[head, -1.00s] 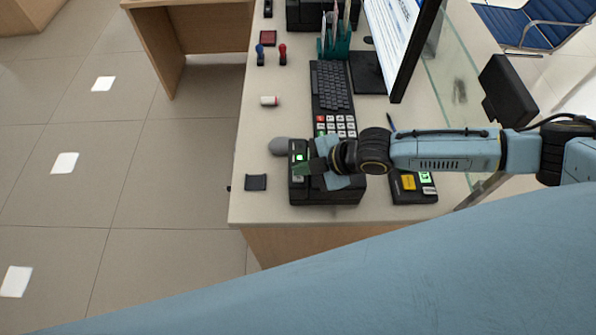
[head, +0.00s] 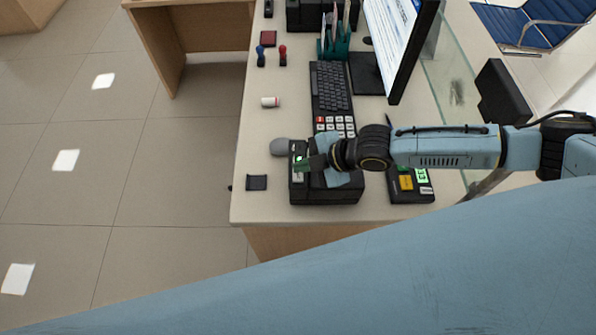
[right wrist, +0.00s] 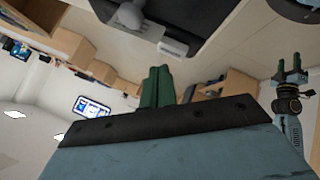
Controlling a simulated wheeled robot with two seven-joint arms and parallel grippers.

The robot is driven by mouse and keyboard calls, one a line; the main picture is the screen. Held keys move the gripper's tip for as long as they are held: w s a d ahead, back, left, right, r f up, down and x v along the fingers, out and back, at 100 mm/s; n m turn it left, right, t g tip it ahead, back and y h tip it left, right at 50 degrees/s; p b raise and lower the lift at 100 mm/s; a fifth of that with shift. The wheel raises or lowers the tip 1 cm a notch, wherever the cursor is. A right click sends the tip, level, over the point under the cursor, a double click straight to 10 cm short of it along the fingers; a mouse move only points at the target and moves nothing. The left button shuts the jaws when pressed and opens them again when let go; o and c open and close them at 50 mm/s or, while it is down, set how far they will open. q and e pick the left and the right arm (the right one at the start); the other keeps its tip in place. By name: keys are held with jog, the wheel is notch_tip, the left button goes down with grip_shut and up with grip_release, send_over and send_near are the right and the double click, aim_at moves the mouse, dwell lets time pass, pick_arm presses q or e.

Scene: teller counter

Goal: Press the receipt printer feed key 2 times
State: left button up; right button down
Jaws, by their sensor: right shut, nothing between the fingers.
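The receipt printer (head: 335,195) is a black box at the near end of the counter, with a small green light (head: 299,157) on its left part. My right gripper (head: 308,164) is shut and empty, its dark green fingertips over the printer's left part. In the right wrist view the shut fingers (right wrist: 158,86) point toward a dark housing with a pale key-like piece (right wrist: 173,48). I cannot tell whether they touch the feed key, which the fingers may hide. My left gripper (right wrist: 289,64) shows at the right of that view, fingers apart and empty.
A grey rounded object (head: 281,147) lies just left of the printer, and a small dark pad (head: 257,182) near the counter edge. A card terminal (head: 411,186) is to the right. The keyboard (head: 331,87) and monitor (head: 395,45) are behind.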

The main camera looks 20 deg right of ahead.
aim_at(303, 176)
notch_tip(303, 176, up, 5)
jog(key=p, duration=0.4)
jog(key=shift+f, duration=0.1)
dwell(2.2)
